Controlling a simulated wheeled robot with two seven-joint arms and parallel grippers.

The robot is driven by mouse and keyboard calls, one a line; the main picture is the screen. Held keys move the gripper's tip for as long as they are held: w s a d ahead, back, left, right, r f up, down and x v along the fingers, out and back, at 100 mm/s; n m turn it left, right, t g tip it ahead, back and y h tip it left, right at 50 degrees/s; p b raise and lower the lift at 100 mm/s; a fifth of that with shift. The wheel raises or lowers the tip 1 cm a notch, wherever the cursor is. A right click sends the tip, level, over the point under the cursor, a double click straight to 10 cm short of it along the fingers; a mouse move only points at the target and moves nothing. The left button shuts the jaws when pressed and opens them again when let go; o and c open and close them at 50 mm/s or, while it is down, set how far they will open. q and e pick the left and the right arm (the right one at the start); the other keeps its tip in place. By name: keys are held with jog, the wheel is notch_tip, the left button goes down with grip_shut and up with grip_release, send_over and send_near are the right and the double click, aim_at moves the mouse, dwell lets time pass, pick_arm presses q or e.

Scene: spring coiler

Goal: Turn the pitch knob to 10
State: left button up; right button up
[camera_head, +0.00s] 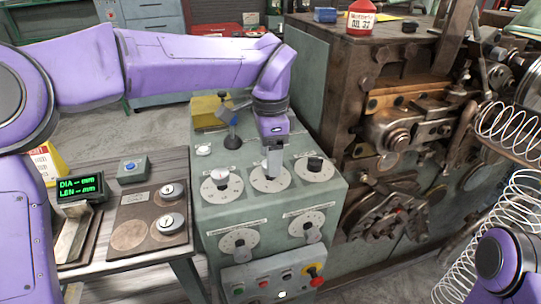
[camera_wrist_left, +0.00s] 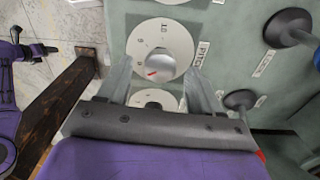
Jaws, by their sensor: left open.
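The pitch knob is a silver knob (camera_wrist_left: 153,62) on a round white dial (camera_wrist_left: 178,40), with "PITCH" printed beside it in the left wrist view. Its red mark points down and left; the number 10 shows near the dial's upper part, away from the mark. In the head view this is the middle dial (camera_head: 259,184) of the panel's upper row. My left gripper (camera_head: 272,176) points down over it. In the left wrist view the open gripper's (camera_wrist_left: 160,82) two fingers stand either side of the knob. Whether they touch it I cannot tell. My right gripper is out of view.
Other dials flank it: one at left (camera_head: 222,187) and one with a black knob at right (camera_head: 315,167). Two lever dials (camera_head: 239,241) (camera_head: 306,226) sit below, above a button box (camera_head: 272,283). A green display (camera_head: 80,187) stands at left. The coiling machine (camera_head: 400,130) is at right.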

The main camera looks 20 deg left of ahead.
pick_arm(q)
jog(key=shift+w+f, duration=0.3)
jog(key=shift+f, duration=0.35)
jog(key=shift+s+r, duration=0.2)
jog(key=shift+s, duration=0.2)
jog(key=shift+w, duration=0.1)
jog(key=c, duration=1.1)
jog(key=shift+o, duration=0.2)
